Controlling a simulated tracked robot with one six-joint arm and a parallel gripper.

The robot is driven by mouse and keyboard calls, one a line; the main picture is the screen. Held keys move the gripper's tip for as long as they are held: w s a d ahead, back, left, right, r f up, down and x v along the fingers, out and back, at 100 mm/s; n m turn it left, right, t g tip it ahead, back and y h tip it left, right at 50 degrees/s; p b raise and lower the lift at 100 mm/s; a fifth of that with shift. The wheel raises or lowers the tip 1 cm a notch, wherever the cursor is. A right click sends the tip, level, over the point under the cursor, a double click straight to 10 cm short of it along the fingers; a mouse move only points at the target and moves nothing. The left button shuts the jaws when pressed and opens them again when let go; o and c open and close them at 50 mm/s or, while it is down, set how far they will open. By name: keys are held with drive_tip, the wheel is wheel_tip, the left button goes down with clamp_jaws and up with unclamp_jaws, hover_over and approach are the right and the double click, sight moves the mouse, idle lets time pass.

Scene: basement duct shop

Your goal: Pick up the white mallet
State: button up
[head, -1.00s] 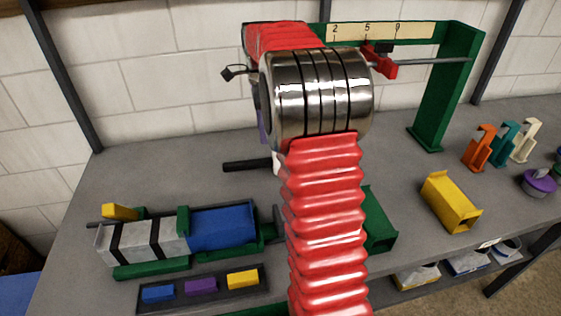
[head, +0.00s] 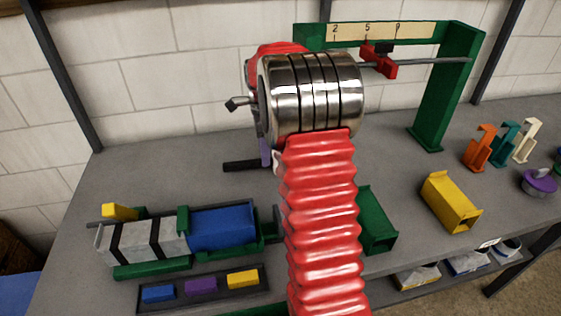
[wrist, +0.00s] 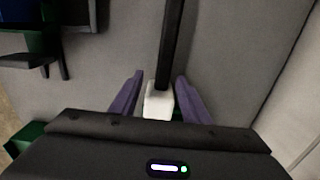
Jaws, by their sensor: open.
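The white mallet lies on the grey bench, its black handle (head: 240,166) pointing left in the head view. Its head is mostly hidden there behind my arm. In the wrist view the white mallet head (wrist: 158,101) sits between the two purple fingers of my gripper (wrist: 160,75), with the black handle running up and away. The fingers are open, with a gap showing on each side of the head. In the head view one purple finger shows beside the handle's right end.
A blue and grey machine on a green base (head: 222,228) and a tray of coloured blocks (head: 217,287) stand left. A green gauge frame (head: 430,105) rises behind right. A green block (head: 377,220) and yellow block (head: 451,202) lie right. Bench around the handle is clear.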

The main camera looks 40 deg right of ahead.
drive_tip(key=shift+f, duration=0.1)
drive_tip(key=shift+w+d+f, duration=0.15)
drive_tip(key=shift+f, duration=2.35)
drive_tip(key=shift+c, duration=0.4)
clamp_jaws()
